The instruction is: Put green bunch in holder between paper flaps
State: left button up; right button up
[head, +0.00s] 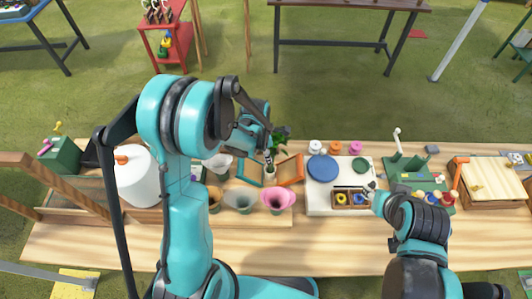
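The green bunch (281,133) shows as dark leaves just behind and right of my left gripper (268,155). It is above a small pale holder (270,173). The holder stands between a teal-edged flap (246,171) on its left and an orange flap (291,171) on its right. My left gripper points down just above the holder, at the bunch's stems. Its fingers are small and partly hidden, so I cannot tell whether they grip the stems. My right gripper (371,187) is by the small compartment tray (351,207), far from the bunch; its fingers are unclear.
Several cone-shaped pots, one pink (276,198), stand in front of the flaps. A white board (318,198) with a blue disc (322,167) is to the right. A white roll (137,175) stands at left, and a green board (415,178) lies farther right. Bare wood runs along the front.

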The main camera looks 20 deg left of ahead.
pick_arm(q)
jog(key=o, duration=0.5)
jog(key=shift+r, duration=0.15)
notch_tip(320, 180, up, 11)
jog(key=s+a+p, duration=0.1)
jog(key=p, duration=0.1)
jog(key=s+r+m+t, duration=0.2)
jog(key=s+r+m, duration=0.1)
jog(key=m, duration=0.5)
jog(key=s+r+m+t, duration=0.2)
jog(key=s+r+m, duration=0.1)
jog(key=s+m, duration=0.3)
jog(key=s+r+m+t+y, duration=0.1)
jog(key=s+r+m, duration=0.3)
jog(key=m, duration=0.6)
jog(key=shift+s+a+r+t, duration=0.1)
jog(key=shift+s+a+t, duration=0.15)
jog(key=shift+s+t, duration=0.45)
